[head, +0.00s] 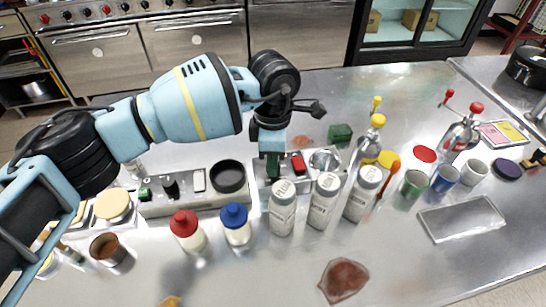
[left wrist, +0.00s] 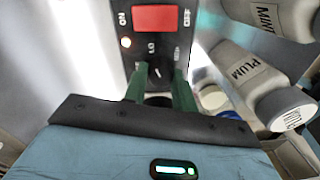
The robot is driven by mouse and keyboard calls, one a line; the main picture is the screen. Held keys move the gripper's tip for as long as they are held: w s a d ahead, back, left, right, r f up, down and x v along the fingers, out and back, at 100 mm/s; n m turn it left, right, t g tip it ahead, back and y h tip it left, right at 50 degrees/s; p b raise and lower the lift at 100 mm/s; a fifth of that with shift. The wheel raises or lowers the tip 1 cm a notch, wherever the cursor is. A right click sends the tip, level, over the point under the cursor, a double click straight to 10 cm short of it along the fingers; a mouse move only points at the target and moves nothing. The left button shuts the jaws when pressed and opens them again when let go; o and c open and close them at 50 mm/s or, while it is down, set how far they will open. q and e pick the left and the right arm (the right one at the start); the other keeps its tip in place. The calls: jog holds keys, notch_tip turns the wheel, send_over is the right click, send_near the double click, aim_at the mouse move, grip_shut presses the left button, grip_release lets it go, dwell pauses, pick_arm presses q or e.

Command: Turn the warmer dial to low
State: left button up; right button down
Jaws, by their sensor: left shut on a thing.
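In the head view my left gripper (head: 273,166) points down at the panel, left of the red part (head: 298,164). My right gripper is not in view.
White labelled bottles (head: 282,207) stand close in front of the panel. A red-capped bottle (head: 187,232) and a blue-capped bottle (head: 236,225) stand to the left. Another grey unit (head: 165,208) has a black round well (head: 228,176).

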pick_arm(q)
jog(key=shift+r, duration=0.1)
jog(key=o, duration=1)
jog(key=shift+w+r, duration=0.15)
jog(key=shift+r, duration=3.75)
